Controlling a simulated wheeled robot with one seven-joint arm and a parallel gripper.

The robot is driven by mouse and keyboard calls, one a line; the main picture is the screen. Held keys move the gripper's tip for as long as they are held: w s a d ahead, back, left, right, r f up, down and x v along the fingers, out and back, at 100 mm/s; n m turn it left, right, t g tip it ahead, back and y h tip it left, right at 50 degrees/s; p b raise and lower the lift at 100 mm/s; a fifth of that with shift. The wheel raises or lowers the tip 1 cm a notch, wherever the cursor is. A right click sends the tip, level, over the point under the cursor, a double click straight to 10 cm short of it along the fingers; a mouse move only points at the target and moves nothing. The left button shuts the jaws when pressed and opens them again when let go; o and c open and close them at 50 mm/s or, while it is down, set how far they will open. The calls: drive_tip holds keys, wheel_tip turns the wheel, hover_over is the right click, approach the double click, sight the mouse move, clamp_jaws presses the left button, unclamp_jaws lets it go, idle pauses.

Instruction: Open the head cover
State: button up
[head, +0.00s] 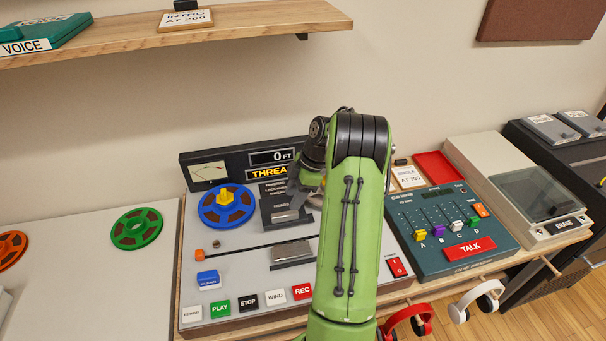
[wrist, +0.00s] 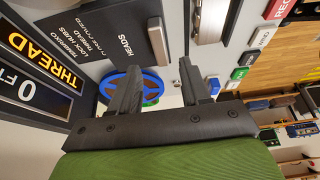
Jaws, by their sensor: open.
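The head cover (head: 274,203) is a dark panel marked HEADS on the tape machine (head: 235,260), right of the blue reel. It appears down, though my arm hides its right part. In the wrist view the head cover (wrist: 112,28) fills the upper left, with a silver bar (wrist: 155,38) along its edge. My gripper (wrist: 160,82) is open, with nothing between its two dark fingers. The fingers point toward the silver bar and appear apart from it. In the head view the gripper is mostly hidden behind my green arm, close to the cover.
The blue reel (head: 227,208) sits left of the cover; the THREAD display (head: 270,173) stands behind it. Buttons including PLAY (head: 220,307) line the machine's front. A mixer (head: 450,228) stands right. A wooden shelf (head: 230,25) overhangs the back.

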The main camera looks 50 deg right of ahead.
drive_tip(key=p+v, duration=0.2)
drive_tip(key=v, duration=0.7)
drive_tip(key=shift+s+r, duration=0.1)
drive_tip(key=a+r+m+h, duration=0.1)
drive_tip(key=a+r+m, duration=0.1)
drive_tip(key=a+r, duration=0.6)
drive_tip(key=a+r+m+h, duration=0.15)
drive_tip(key=a+r, duration=0.25)
drive_tip(key=a, duration=0.8)
drive_tip(key=s+a+m+t, duration=0.1)
drive_tip(key=s+a+m, duration=0.3)
drive_tip(key=s, duration=0.4)
drive_tip(key=s+a+m+t+h, duration=0.1)
drive_tip(key=s+a+m+t, duration=0.1)
drive_tip(key=s+a, duration=0.5)
drive_tip(key=shift+s+a+f+m, duration=0.25)
drive_tip(key=shift+s+f+m, duration=0.05)
drive_tip(key=shift+s+m, duration=0.5)
